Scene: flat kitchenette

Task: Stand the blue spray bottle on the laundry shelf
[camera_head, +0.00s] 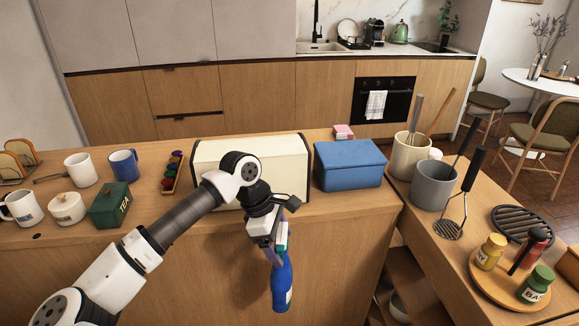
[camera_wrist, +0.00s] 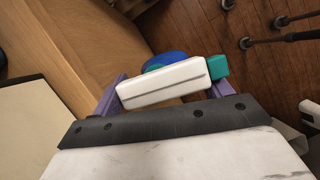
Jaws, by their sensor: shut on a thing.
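The blue spray bottle (camera_head: 282,286) hangs nearly upright below my gripper (camera_head: 274,240), in front of the wooden counter's front panel. My gripper is shut on it near its top. In the wrist view, the bottle's white spray head (camera_wrist: 165,82) lies between the two purple fingers of my gripper (camera_wrist: 166,92). A teal part sticks out at its right end, and some of the blue body (camera_wrist: 165,60) shows behind it. I cannot make out a laundry shelf in either view.
The counter (camera_head: 330,209) carries a cream appliance (camera_head: 215,160), a blue bin (camera_head: 348,165), mugs and a green tea tin (camera_head: 110,205). Utensil crocks (camera_head: 433,185) and a round spice tray (camera_head: 485,290) stand at right. Open low shelves (camera_head: 402,268) show under the corner.

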